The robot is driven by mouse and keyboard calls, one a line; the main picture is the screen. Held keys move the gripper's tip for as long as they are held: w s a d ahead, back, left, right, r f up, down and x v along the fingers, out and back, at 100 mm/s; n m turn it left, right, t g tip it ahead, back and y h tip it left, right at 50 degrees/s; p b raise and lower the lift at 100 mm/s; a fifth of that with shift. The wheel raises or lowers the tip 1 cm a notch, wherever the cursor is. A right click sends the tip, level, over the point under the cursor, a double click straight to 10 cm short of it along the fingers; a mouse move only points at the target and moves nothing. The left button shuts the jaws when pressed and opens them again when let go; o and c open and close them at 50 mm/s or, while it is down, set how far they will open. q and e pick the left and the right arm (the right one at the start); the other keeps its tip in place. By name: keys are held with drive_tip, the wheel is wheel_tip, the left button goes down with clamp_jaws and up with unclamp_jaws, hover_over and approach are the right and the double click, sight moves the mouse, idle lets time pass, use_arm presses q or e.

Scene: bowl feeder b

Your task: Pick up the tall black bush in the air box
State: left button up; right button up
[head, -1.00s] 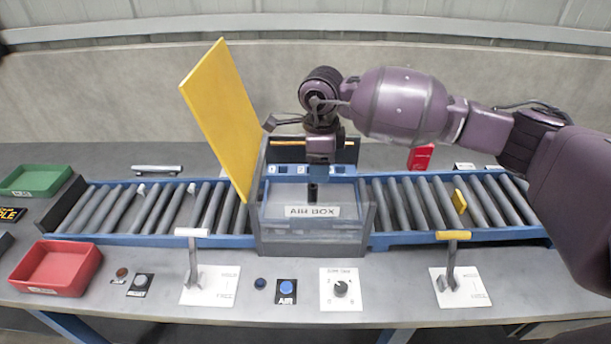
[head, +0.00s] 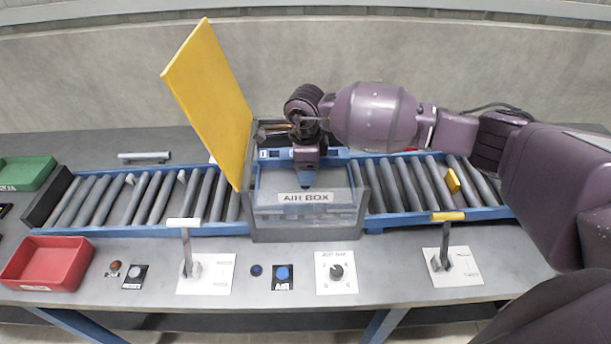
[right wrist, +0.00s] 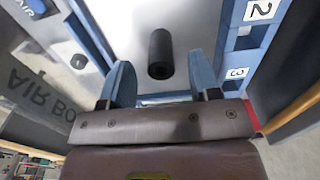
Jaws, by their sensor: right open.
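The tall black bush (right wrist: 160,54) is a dark cylinder standing in the air box, seen in the right wrist view between and just beyond my fingertips. My right gripper (right wrist: 160,68) is open, with one blue finger on each side of the bush and nothing held. In the head view my right gripper (head: 305,172) points down into the open-topped air box (head: 305,226), which has clear walls and an AIR BOX label. There the gripper largely hides the bush. The yellow lid (head: 209,103) stands raised at the box's left. My left gripper is not in view.
Roller conveyors run left and right of the box, with a yellow piece (head: 452,180) on the right rollers. A red tray (head: 47,264) and a green tray (head: 27,171) stand at the left. Levers, a dial (head: 336,271) and a blue AIR button (head: 282,272) line the front.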

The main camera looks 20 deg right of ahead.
wheel_tip(320, 180, down, 2)
drive_tip(key=shift+f, duration=0.25)
drive_tip(key=shift+c, duration=0.3)
drive_tip(key=c, duration=1)
drive_tip(key=shift+w, duration=0.1)
